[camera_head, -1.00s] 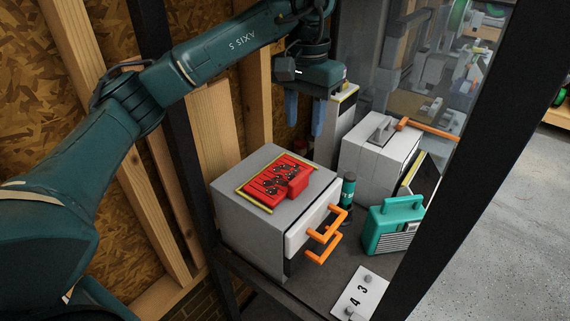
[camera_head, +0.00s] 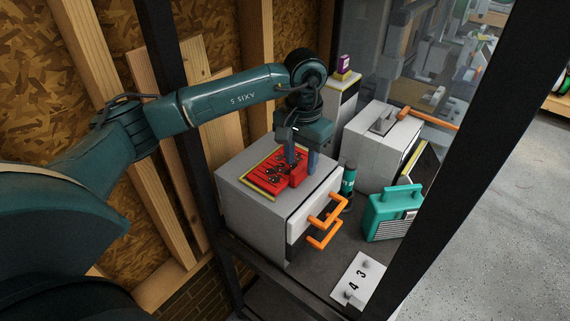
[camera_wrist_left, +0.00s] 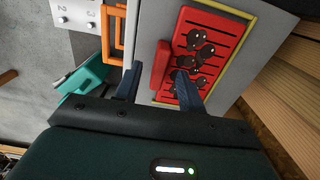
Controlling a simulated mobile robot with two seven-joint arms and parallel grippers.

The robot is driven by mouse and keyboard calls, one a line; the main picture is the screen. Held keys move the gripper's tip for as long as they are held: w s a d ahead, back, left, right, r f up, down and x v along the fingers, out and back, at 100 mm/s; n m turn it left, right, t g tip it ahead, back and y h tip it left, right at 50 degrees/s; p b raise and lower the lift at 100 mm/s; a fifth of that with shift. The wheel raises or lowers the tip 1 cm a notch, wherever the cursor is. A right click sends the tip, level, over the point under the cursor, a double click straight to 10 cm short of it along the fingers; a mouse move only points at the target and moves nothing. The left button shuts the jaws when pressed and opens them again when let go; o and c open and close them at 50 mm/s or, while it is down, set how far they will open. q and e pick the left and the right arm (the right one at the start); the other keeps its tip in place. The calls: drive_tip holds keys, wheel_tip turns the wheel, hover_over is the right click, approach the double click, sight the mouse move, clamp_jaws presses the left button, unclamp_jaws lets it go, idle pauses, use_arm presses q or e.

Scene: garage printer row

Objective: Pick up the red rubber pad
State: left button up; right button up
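The red rubber pad (camera_head: 262,180) lies flat on top of a grey box with orange handles (camera_head: 250,213). It has black lines and dark round blobs, and a raised red block at one end. A yellow edging shows around it. My left gripper (camera_head: 301,167) points down over the block end. In the left wrist view the pad (camera_wrist_left: 213,38) shows beyond the fingers, and its raised block (camera_wrist_left: 160,64) stands between the two open fingertips (camera_wrist_left: 158,76). I cannot tell whether either finger touches it. My right gripper is not in view.
A dark green cylinder (camera_head: 348,180) and a teal radio-like case (camera_head: 393,215) stand right of the box. A white box (camera_head: 378,150) and a tall grey box (camera_head: 340,108) stand behind. A numbered white plate (camera_head: 358,280) lies in front. Dark frame posts flank the shelf.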

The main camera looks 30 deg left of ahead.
use_arm(q)
drive_tip(key=shift+f, duration=0.45)
clamp_jaws()
